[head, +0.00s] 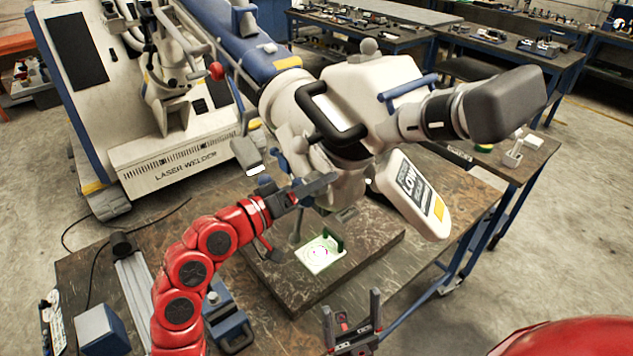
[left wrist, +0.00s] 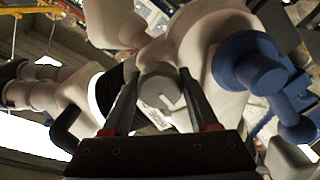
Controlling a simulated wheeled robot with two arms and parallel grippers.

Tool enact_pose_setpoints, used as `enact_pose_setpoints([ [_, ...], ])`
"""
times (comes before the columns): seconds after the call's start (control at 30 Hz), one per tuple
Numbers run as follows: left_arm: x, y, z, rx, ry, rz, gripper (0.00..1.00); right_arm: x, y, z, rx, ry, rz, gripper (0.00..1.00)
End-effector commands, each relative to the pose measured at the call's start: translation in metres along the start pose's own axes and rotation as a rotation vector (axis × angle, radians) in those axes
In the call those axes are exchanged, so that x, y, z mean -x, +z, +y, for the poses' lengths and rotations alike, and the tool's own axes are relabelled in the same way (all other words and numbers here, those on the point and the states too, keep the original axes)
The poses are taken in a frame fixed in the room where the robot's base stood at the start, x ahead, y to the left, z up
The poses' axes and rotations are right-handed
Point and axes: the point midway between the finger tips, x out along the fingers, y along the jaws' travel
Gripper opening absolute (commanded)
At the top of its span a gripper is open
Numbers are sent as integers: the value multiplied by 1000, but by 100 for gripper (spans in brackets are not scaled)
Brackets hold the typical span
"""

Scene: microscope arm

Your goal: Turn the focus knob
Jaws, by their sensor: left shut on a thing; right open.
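The white microscope head (head: 375,95) hangs on its arm over the bench, with a black handle and a grey-capped eyepiece end. My left gripper (head: 318,188) reaches up from the left to the underside of the microscope. The knob is hard to make out in the head view. My right gripper (head: 352,322) is open and empty, low in front of the bench, fingers pointing up.
A stone-like slab (head: 355,245) on the workbench (head: 92,268) bears a small white plate (head: 320,254) with a green piece. A label panel (head: 418,193) hangs right of the knob area. A blue vise (head: 226,318) stands beside my left arm. A laser welder (head: 185,150) stands behind.

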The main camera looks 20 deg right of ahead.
Motion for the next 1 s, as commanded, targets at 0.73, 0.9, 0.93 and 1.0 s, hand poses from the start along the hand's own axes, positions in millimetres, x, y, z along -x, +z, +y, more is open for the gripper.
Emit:
enact_pose_setpoints([
  [0.73, 0, 9, -7, -355, 1, 1, 4, 117, 20, -6, 0, 0, 0, 89],
  [0.9, 0, 7, -6, -469, 1, 1, 4, 147, 25, -7, 0, 0, 0, 89],
  [0.93, 0, 7, -5, -488, 1, 0, 4, 151, 26, -8, 0, 0, 0, 89],
  [1.0, 0, 6, -5, -525, -1, -2, 4, 160, 27, -8, 0, 0, 0, 89],
])
